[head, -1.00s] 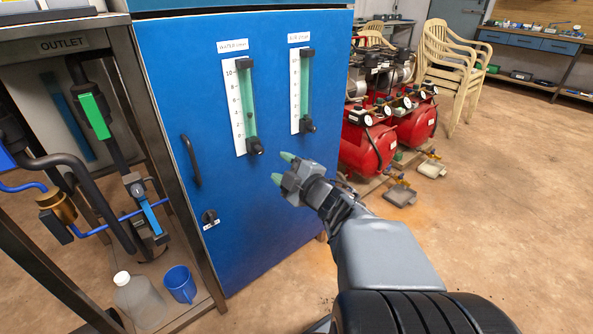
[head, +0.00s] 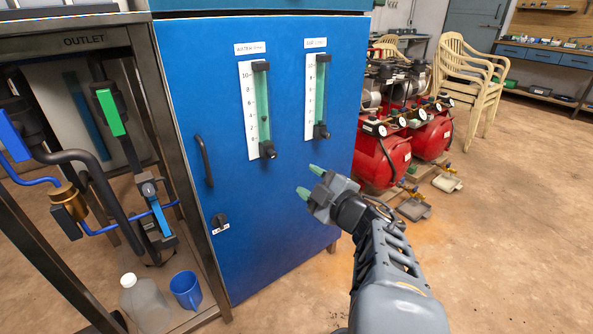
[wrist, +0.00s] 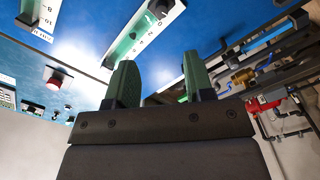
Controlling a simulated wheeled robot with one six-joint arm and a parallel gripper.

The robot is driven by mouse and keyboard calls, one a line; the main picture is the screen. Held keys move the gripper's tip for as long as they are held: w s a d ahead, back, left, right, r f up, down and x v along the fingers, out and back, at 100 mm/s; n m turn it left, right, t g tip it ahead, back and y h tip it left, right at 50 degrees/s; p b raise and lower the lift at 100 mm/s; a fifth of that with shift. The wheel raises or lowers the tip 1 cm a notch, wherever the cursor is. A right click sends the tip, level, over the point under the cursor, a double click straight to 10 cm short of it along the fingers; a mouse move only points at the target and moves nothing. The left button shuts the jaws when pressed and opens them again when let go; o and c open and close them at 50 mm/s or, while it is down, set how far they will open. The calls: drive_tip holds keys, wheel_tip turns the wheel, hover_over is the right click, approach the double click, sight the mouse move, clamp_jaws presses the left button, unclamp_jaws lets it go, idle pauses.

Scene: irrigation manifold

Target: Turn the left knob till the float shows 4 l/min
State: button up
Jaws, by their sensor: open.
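The left flowmeter (head: 255,110) is on the blue cabinet door, with a white scale and a green tube. Its black knob (head: 269,150) is at the lower end. A small dark float (head: 264,119) sits near the 4 mark; the exact reading is too small to tell. My gripper (head: 309,181) is open and empty, below and right of the left knob, apart from it.
A right flowmeter (head: 316,95) with its own knob (head: 321,131) is beside the left one. A door handle (head: 204,160) and a small dark switch (head: 220,221) are at left on the door. Red compressors (head: 383,158) stand right. The floor in front is clear.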

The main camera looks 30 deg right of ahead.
drive_tip(key=m, duration=0.6)
drive_tip(key=m+p, duration=0.5)
approach(274, 155)
drive_tip(key=w, duration=0.1)
drive_tip(key=w+p, duration=0.1)
drive_tip(key=w, duration=0.1)
drive_tip(key=w+p, duration=0.3)
drive_tip(key=w, duration=0.2)
drive_tip(key=shift+a+p, duration=0.3)
drive_tip(key=shift+a, duration=0.05)
drive_tip(key=shift+w, duration=0.65)
drive_tip(key=shift+c, duration=0.3)
